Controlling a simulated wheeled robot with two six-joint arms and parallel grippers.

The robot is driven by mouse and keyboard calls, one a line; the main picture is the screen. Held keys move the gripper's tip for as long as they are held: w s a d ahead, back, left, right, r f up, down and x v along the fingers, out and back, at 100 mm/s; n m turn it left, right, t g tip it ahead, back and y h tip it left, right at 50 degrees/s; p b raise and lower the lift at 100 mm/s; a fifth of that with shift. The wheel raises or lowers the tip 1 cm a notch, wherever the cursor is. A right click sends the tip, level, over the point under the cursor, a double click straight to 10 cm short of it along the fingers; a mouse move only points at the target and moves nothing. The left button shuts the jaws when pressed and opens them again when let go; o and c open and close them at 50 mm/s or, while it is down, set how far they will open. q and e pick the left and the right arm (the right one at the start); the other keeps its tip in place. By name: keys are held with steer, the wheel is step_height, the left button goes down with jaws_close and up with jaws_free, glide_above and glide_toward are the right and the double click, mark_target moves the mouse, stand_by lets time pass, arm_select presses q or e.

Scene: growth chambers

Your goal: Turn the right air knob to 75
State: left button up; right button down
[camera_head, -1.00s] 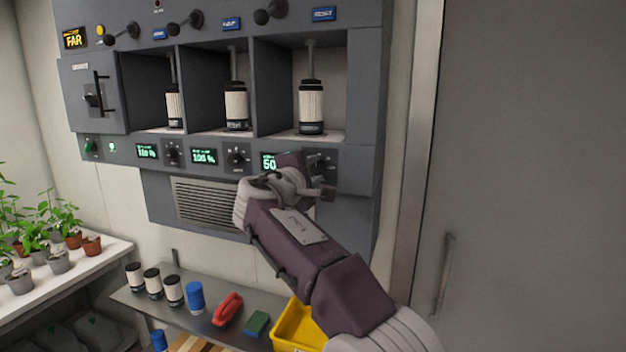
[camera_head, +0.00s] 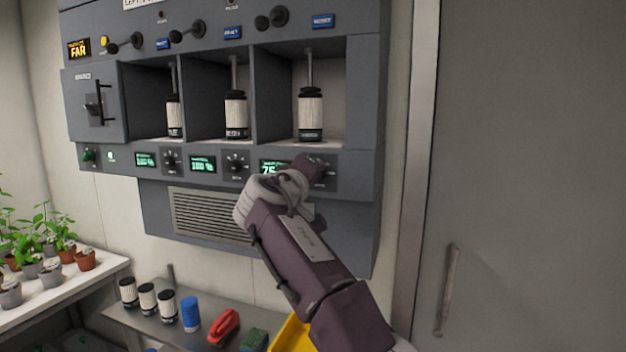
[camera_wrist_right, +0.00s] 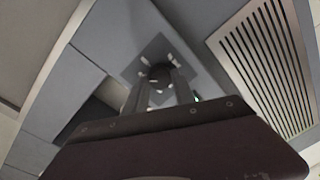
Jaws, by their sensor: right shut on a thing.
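The right air knob (camera_wrist_right: 160,76) is a dark round knob on the grey panel, with pale tick marks around it in the right wrist view. My right gripper (camera_wrist_right: 162,92) has its two fingers on either side of the knob, shut on it. In the head view my right arm covers most of the knob and the gripper tips. The green display (camera_head: 270,167) left of the knob shows 75 in its visible part; its right side is hidden by my arm. My left gripper is not in view.
Two other knobs (camera_head: 236,163) (camera_head: 170,160) with displays reading about 100 % sit to the left. Above are bays with white-and-black canisters (camera_head: 310,112). A vent grille (camera_head: 212,215) lies below. A shelf (camera_head: 150,325) holds canisters, a blue cylinder and a red object.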

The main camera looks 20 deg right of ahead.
steer(key=shift+m, duration=0.3)
stand_by(0.4)
steer(key=c, duration=1)
jaws_free()
steer(key=shift+c, duration=0.2)
steer(key=b+v, duration=0.3)
steer(key=v, duration=0.6)
steer(key=shift+d, duration=0.15)
